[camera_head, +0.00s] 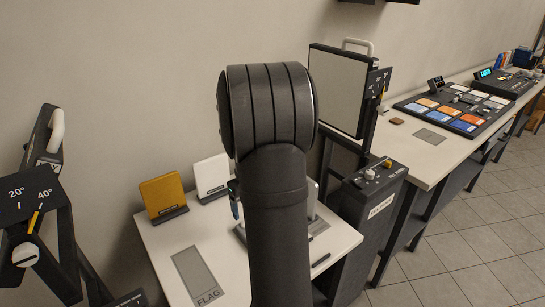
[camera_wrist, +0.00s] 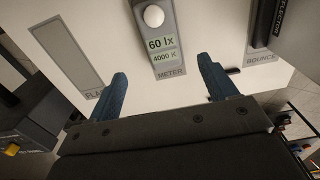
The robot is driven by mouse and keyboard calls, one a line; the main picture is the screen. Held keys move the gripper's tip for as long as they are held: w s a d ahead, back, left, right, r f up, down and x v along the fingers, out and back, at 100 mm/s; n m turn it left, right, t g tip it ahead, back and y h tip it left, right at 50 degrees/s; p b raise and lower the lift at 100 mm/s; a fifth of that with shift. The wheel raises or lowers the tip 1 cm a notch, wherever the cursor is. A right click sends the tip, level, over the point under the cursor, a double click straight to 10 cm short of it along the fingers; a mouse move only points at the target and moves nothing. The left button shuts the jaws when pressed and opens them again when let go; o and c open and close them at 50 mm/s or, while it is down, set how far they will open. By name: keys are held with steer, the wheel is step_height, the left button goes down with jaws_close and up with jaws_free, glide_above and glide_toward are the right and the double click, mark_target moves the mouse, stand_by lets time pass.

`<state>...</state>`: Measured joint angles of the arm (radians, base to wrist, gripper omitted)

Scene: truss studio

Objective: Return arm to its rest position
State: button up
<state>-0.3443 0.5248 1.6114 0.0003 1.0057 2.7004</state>
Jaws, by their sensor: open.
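My arm (camera_head: 275,190) stands large in the middle of the head view and hides part of the small white table behind it. My gripper (camera_wrist: 163,72) shows in the wrist view with its two blue fingers wide apart and nothing between them. In the head view only a small blue bit shows left of the arm; the rest of the gripper is hidden. Below the gripper, a grey light meter (camera_wrist: 168,66) reading 60 lx and 4000 K lies on its METER mark. I cannot tell the height of the fingers above the table.
A yellow card (camera_head: 162,193) and a white card (camera_head: 211,177) stand at the table's back. The FLAG mark (camera_head: 196,275) is empty. A dark-framed panel (camera_head: 338,90) stands right of my arm, above a control box (camera_head: 375,190). An angled stand (camera_head: 40,205) is at left.

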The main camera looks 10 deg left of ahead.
step_height(320, 180, down, 12)
steer(key=shift+f, duration=0.1)
steer(key=shift+r, duration=1.5)
